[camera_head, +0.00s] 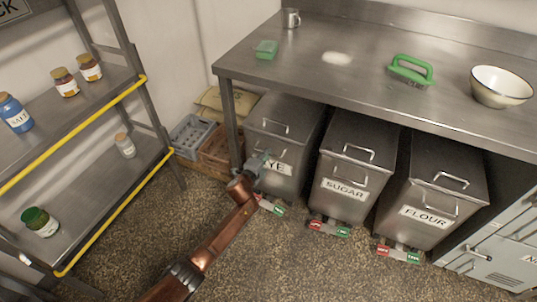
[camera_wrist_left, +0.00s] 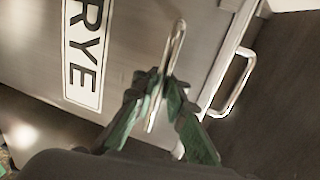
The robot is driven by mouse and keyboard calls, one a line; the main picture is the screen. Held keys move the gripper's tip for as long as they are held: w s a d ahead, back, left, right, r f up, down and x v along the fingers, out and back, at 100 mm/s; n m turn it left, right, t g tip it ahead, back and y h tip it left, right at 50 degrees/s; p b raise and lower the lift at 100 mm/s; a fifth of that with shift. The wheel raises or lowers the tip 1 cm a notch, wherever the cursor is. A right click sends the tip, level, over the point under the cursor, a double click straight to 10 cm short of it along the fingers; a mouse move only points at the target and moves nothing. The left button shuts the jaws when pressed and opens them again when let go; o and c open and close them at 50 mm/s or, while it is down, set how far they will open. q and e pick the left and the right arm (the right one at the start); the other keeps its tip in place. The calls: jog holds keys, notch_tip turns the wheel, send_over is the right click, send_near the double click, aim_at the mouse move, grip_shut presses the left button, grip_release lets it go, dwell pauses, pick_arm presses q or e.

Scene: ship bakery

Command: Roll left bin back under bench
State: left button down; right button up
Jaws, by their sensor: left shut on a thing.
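The left bin is a grey metal bin labelled RYE (camera_head: 284,166), under the left end of the steel bench (camera_head: 330,65). Its body fills much of the left wrist view (camera_wrist_left: 130,40). My left gripper (camera_head: 262,163) is at the bin's front in the head view. In the left wrist view its green-padded fingers (camera_wrist_left: 160,95) are shut on the bin's front handle (camera_wrist_left: 173,50). A second handle on the lid (camera_wrist_left: 236,82) is free. The gripper and arm hide part of the label in the head view. My right gripper is not in view.
SUGAR (camera_head: 352,170) and FLOUR (camera_head: 435,190) bins stand to the right. Crates (camera_head: 213,150) with sacks are left of the bench leg. A yellow-edged shelf (camera_head: 85,185) stands left. The speckled floor (camera_head: 275,255) in front is clear.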

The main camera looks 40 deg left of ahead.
pick_arm(q)
jog(key=c, duration=2)
grip_release()
jog(key=shift+v, duration=6)
jog(key=shift+f, duration=0.1)
